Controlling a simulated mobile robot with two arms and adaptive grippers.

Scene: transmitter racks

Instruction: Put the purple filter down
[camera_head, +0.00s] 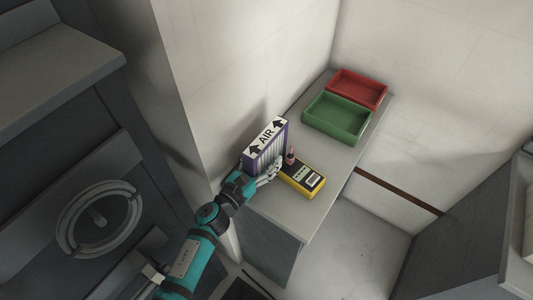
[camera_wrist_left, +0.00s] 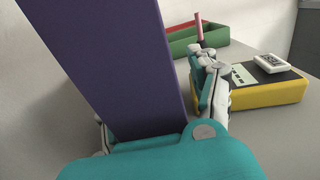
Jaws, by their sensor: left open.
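The purple filter (camera_head: 266,146) stands upright on the near part of the narrow grey bench (camera_head: 343,156). Its face carries the word AIR and two black arrows. My left gripper (camera_head: 262,174) is at its near end, with the fingers open around it. In the left wrist view the filter (camera_wrist_left: 115,60) rises between the spread fingers of the left gripper (camera_wrist_left: 160,125). Its bottom edge is hidden there by my gripper. My right gripper does not show.
A yellow and black device (camera_head: 302,178) with a pinkish upright piece lies close to the right of the gripper. A green tray (camera_head: 337,119) and a red tray (camera_head: 357,89) stand at the bench's far end. A wall runs along the bench's left side.

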